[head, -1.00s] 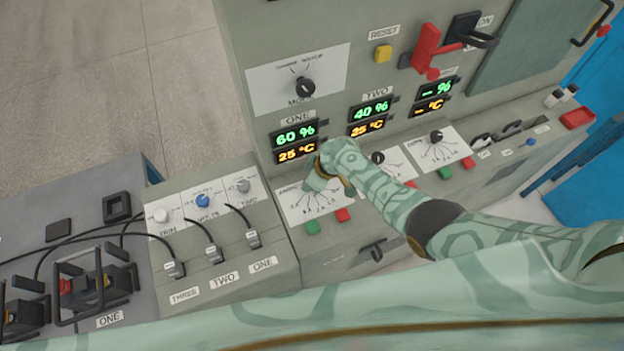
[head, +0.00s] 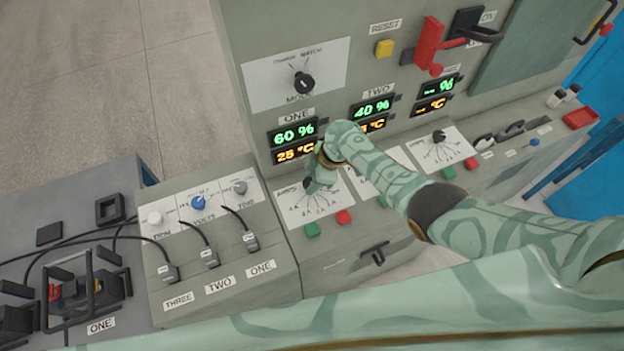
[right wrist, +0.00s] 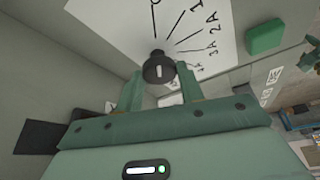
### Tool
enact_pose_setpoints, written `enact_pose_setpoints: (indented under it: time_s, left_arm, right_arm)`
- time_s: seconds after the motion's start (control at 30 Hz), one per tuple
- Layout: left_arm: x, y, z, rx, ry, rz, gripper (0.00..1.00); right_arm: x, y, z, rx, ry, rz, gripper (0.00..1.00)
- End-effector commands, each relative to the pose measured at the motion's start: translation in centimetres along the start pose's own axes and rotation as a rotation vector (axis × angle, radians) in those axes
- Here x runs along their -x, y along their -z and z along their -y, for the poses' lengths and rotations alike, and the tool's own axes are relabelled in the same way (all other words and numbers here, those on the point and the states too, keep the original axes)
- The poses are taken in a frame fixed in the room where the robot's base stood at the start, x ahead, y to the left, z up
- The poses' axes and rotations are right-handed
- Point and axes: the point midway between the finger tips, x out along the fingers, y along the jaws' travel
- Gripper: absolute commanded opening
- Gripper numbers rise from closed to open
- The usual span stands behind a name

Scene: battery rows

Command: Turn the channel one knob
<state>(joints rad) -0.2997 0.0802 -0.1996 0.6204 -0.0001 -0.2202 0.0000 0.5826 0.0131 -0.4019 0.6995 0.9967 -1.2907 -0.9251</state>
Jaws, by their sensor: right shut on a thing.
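The channel one knob (right wrist: 159,72) is a small black dial with a white pointer mark, on a white scale plate (head: 328,212) below the ONE displays. My right gripper (right wrist: 159,82) is shut on it, one finger on each side, in the right wrist view. In the head view, my right gripper (head: 320,182) covers most of the knob and part of the plate. The ONE displays (head: 294,136) read 60 % in green and 25 °C in orange. My left gripper is not in view.
A green button (head: 312,229) and a red button (head: 344,216) sit just below the plate. The TWO plate is partly behind my right arm. The channel three knob (head: 438,136) stands to the right. A cable box (head: 208,240) is at left.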

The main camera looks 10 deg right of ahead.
Motion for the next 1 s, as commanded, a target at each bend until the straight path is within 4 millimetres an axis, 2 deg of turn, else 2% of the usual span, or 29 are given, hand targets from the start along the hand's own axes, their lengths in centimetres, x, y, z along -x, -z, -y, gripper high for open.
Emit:
enact_pose_setpoints:
  time_s: [0.33,0.37,0.43,0.77,0.87,1.0]
  left_arm:
    - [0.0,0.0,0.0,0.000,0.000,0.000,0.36]
    - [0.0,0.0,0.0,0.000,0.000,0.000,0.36]
    - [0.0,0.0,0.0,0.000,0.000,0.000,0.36]
    - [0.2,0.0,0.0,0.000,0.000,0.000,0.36]
    - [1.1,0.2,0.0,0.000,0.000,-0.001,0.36]
    - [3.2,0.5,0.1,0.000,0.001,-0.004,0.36]
  right_arm:
    - [-0.1,-0.2,0.1,0.002,0.004,0.005,0.15]
    - [-0.1,-0.2,0.1,0.002,0.004,0.005,0.40]
    - [-0.1,-0.2,0.1,0.002,0.004,0.004,0.59]
    - [0.3,0.0,0.0,0.002,0.001,0.002,0.59]
    - [1.6,0.0,0.0,0.001,-0.001,0.002,0.59]
    - [5.0,0.2,-0.1,0.001,-0.002,0.001,0.59]
